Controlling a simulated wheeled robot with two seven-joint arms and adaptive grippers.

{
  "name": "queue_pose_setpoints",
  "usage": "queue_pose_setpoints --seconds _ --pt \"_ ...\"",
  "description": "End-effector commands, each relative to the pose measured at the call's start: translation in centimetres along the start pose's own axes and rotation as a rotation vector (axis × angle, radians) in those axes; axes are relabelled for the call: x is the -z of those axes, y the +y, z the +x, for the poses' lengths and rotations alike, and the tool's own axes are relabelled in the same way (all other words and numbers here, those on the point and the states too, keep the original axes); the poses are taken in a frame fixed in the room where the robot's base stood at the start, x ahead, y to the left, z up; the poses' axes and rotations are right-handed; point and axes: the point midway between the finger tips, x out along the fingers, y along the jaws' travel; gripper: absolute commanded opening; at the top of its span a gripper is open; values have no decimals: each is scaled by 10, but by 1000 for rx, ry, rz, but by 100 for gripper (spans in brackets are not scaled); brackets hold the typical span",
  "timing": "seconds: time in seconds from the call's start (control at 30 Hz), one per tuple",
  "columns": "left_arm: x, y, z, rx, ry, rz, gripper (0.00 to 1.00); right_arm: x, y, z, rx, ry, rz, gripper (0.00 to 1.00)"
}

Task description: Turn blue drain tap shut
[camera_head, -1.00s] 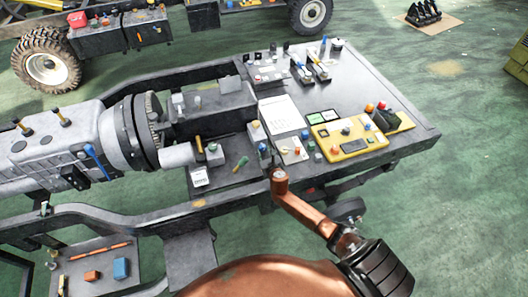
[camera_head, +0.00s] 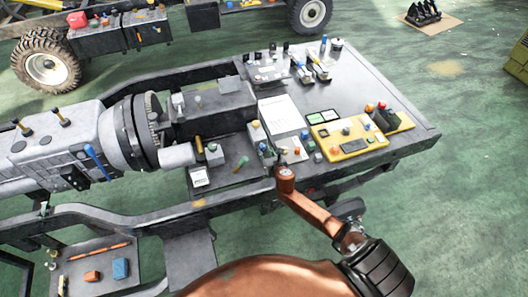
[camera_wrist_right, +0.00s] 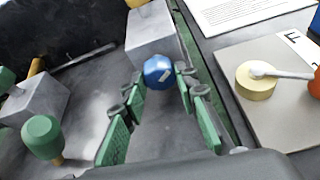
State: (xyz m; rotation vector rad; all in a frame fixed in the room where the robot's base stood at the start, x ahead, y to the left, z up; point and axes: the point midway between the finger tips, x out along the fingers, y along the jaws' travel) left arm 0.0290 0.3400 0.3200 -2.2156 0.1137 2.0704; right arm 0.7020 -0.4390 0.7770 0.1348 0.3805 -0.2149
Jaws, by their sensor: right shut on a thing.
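The blue tap (camera_wrist_right: 158,72) is a round blue knob with a pale mark on its face, in front of a grey block (camera_wrist_right: 150,35). In the right wrist view it lies between the tips of my right gripper (camera_wrist_right: 160,88), whose green-padded fingers are shut on it. In the head view the blue knob (camera_head: 262,146) is small, at the near edge of the panel area, and my copper right arm reaches it from the lower right. The fingers are too small there to make out well. My left gripper is not in view.
A green knob (camera_wrist_right: 43,138) on a brass stem stands left of my right gripper. A light plate with a cream knob and white lever (camera_wrist_right: 258,76) is close on the right. A yellow control box (camera_head: 348,138) sits further right on the chassis.

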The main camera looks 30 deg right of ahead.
Motion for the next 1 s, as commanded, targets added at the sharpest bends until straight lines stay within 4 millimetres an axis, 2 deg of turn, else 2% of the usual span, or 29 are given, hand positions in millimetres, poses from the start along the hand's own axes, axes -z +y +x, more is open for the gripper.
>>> queue_pose_setpoints --seconds 0.5,1.0 --pt "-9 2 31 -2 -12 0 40 5 -4 2 -178 2 430 4" --pt "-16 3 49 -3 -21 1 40 4 -4 1 -265 2 640 4"
